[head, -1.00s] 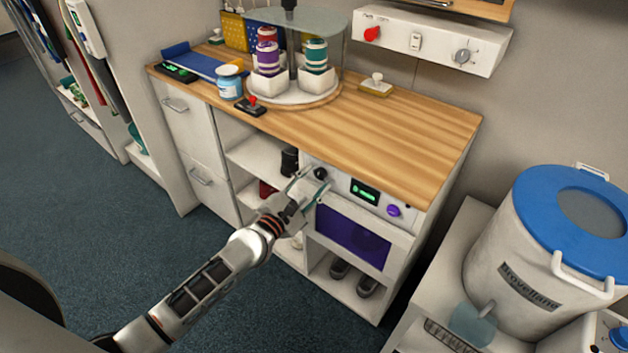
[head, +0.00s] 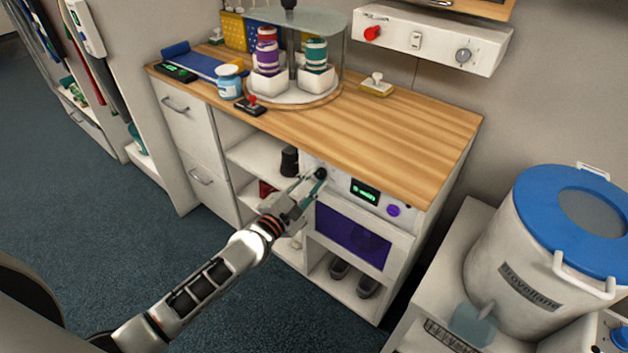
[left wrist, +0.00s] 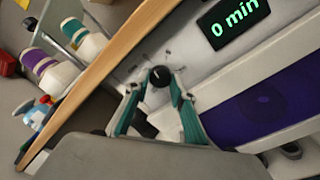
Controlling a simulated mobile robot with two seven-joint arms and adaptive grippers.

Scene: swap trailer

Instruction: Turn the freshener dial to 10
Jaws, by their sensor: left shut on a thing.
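The freshener (head: 352,235) is a white cabinet with a purple window, built in under the wooden counter. Its control panel has a small black round dial (head: 321,173), a dark display (head: 365,191) with green text and a purple button (head: 393,211). In the left wrist view the dial (left wrist: 160,76) has a light pointer line and tick marks around it, and the display (left wrist: 234,25) reads 0 min. My left gripper (head: 311,184) is shut on the dial, its teal fingers (left wrist: 155,88) on either side of it. My right gripper is not in view.
The wooden counter edge (left wrist: 110,75) runs close above the panel. A black cylinder (head: 290,160) stands on the shelf left of the panel. A white bin with a blue lid (head: 545,235) stands at the right. The floor (head: 110,220) at the left is clear.

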